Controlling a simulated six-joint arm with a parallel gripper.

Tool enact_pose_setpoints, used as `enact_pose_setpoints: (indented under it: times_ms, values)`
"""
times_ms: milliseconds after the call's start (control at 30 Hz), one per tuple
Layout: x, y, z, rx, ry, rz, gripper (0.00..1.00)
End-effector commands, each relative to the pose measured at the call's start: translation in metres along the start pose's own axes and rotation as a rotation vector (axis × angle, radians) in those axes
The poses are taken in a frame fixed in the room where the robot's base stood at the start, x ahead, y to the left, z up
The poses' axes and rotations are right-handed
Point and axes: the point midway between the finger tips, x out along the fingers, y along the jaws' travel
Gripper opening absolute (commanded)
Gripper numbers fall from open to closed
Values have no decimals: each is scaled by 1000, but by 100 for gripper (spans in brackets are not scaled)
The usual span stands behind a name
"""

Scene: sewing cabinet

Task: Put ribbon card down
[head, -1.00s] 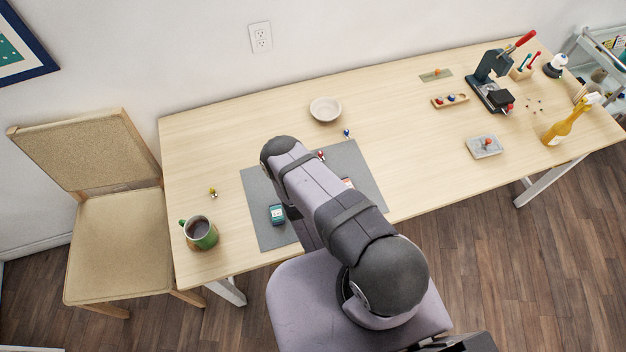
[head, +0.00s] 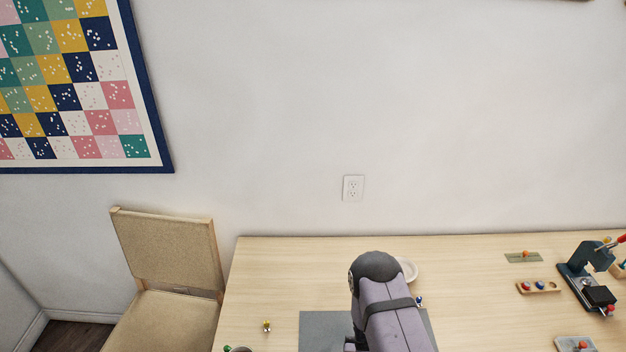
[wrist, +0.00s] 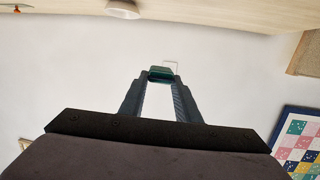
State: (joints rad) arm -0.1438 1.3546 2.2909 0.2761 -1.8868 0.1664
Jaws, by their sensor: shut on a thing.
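In the wrist view my gripper (wrist: 161,76) has its two fingers closed on a small dark green piece (wrist: 161,72), which I take to be the ribbon card. Only a narrow edge of it shows between the fingertips. It is held in the air, with the white wall behind it. In the head view my gripper and the card do not show; only my upper arm is seen, over the grey mat (head: 322,328) on the table.
The table (head: 270,275) has a pale bowl (head: 408,269) behind my arm, a small yellow figure (head: 267,325) at left and a wooden tray (head: 538,287) at right. A press (head: 590,275) stands farther right. A chair (head: 170,250) is at the table's left end.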

Motion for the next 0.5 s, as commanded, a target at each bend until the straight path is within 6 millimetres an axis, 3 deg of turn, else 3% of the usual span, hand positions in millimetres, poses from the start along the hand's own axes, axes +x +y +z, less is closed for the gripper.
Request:
enact_pose_setpoints:
  times_ms: [300, 500]
  values:
    - [8, -5, -58, -22, 12, -72, 5]
    - [3, -8, -79, -42, 17, -106, 5]
